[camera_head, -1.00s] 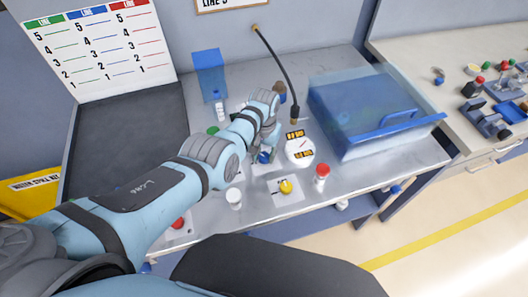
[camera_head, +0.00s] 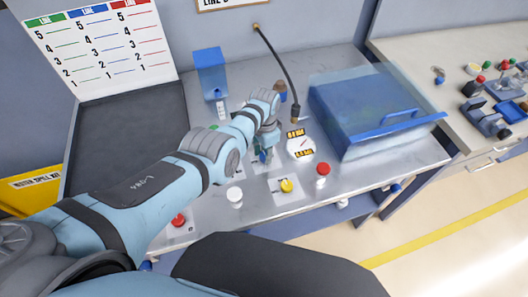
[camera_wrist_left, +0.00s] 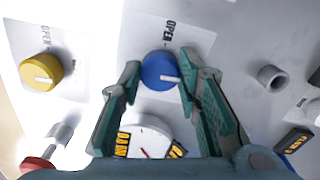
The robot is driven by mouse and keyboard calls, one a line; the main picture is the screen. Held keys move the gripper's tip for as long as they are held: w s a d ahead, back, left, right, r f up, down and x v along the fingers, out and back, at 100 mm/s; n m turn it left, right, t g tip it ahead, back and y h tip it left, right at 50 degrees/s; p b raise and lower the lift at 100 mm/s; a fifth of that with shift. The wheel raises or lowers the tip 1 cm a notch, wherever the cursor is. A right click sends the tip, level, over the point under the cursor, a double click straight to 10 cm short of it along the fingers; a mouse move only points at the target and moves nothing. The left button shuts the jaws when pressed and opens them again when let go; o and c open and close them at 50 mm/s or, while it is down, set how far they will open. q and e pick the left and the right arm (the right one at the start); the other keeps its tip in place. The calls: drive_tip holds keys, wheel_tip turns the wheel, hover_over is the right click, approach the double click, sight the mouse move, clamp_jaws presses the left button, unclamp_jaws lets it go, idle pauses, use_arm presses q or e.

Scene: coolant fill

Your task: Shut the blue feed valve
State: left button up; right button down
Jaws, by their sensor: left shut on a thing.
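The blue feed valve is a round blue knob (camera_wrist_left: 159,69) on a white plate marked "OPEN" in the left wrist view. Its white pointer line points to the right there. My left gripper (camera_wrist_left: 161,78) has a finger on each side of the knob and is shut on it. In the head view my left gripper (camera_head: 265,154) reaches down onto the panel and mostly hides the blue knob. My right gripper is in neither view.
A yellow knob (camera_head: 286,186) sits close by on its own plate, also in the left wrist view (camera_wrist_left: 41,71). A round gauge (camera_head: 300,149) with yellow displays, a red-capped post (camera_head: 322,170), a white post (camera_head: 235,197) and a blue lidded box (camera_head: 365,110) stand around.

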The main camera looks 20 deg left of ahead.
use_arm(q)
drive_tip(key=shift+d, duration=0.1)
idle(0.3)
drive_tip(key=o, duration=1)
drive_tip(key=shift+o, duration=0.7)
drive_tip(key=shift+w+f, duration=0.1)
drive_tip(key=shift+w, duration=0.05)
wheel_tip(320, 180, up, 12)
